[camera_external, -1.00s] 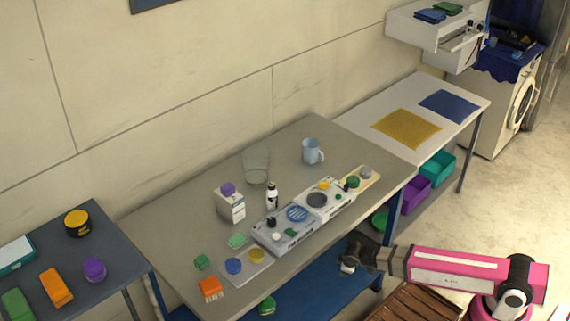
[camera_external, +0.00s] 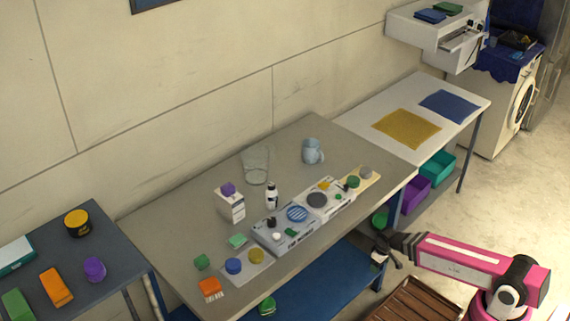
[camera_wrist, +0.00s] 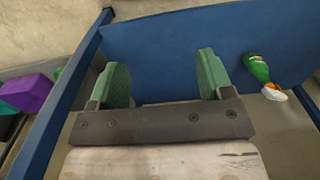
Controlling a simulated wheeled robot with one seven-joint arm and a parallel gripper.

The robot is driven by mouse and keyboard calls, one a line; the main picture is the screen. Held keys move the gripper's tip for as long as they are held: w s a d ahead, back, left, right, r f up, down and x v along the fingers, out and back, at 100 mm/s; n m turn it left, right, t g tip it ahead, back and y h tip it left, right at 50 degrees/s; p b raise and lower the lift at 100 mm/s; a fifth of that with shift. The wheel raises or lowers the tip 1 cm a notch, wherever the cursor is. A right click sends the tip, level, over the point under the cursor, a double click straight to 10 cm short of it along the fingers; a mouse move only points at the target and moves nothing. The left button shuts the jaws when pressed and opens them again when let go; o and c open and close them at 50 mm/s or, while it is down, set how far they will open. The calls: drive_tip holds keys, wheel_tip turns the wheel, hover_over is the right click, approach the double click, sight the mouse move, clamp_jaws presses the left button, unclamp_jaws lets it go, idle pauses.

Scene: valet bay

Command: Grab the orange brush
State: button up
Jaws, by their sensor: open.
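The orange brush (camera_external: 210,288), a small orange block with pale bristles along its lower edge, lies at the front left corner of the grey table (camera_external: 185,240). My gripper (camera_external: 387,252) is low, off the front right edge of that table, well to the right of the brush and apart from it. In the wrist view my gripper (camera_wrist: 164,78) has its two green fingers wide apart with nothing between them. The brush does not show in the wrist view.
A blue lower shelf (camera_wrist: 170,40) lies beyond my fingers, with a green bottle (camera_wrist: 256,68) at right. A purple bin (camera_wrist: 27,92) is at left. Pots, a carton (camera_external: 231,207) and a mug (camera_external: 312,151) crowd the table. Another orange block (camera_external: 56,287) lies on the left table.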

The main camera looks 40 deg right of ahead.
drive_tip(key=o, duration=0.3)
